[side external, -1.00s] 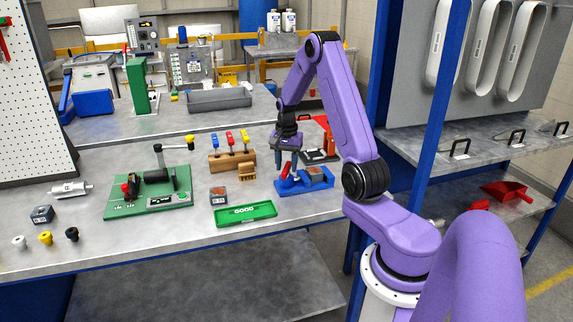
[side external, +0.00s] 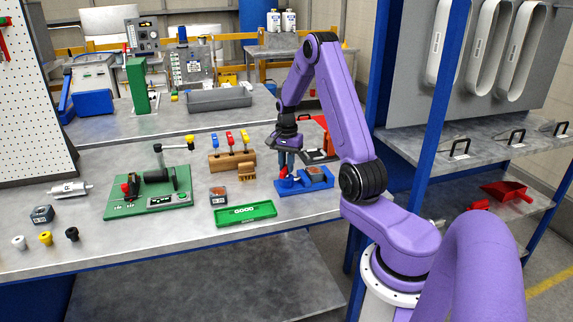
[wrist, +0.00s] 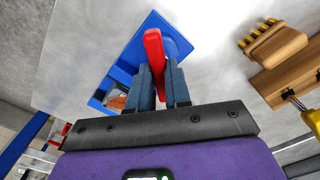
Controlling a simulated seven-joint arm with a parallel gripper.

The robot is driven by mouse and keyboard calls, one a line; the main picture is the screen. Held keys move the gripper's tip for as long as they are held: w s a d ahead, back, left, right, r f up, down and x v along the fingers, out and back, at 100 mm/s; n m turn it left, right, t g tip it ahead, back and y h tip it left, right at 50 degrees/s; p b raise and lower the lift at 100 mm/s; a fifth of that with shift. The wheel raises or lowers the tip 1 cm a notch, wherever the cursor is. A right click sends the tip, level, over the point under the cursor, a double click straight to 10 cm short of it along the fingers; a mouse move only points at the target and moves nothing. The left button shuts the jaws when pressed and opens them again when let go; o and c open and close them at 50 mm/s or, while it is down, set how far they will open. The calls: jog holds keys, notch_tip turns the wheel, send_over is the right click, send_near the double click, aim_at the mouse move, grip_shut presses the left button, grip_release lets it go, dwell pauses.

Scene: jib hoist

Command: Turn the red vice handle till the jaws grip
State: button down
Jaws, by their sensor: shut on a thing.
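The blue vice (side external: 306,181) sits near the front edge of the grey bench, and its blue base also shows in the wrist view (wrist: 128,60). The red vice handle (wrist: 154,50) stands between my fingers in the wrist view, and a bit of it shows in the side view (side external: 284,172). My gripper (wrist: 164,88) points down over the left end of the vice and is shut on the red handle. A brown-topped block (wrist: 116,99) lies in the vice; whether the jaws touch it cannot be told.
A green GOOD tray (side external: 246,213) lies just left of the vice, with a small brown-topped block (side external: 219,196) beside it. A wooden rack (side external: 231,159) and a brush (side external: 247,171) stand behind. A green fixture board (side external: 150,193) is further left.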

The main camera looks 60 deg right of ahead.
aim_at(286, 166)
jog(key=c, duration=1.1)
grip_release()
jog(key=shift+o, duration=0.2)
jog(key=shift+r, duration=0.15)
notch_tip(286, 166, up, 17)
jog(key=shift+r, duration=0.15)
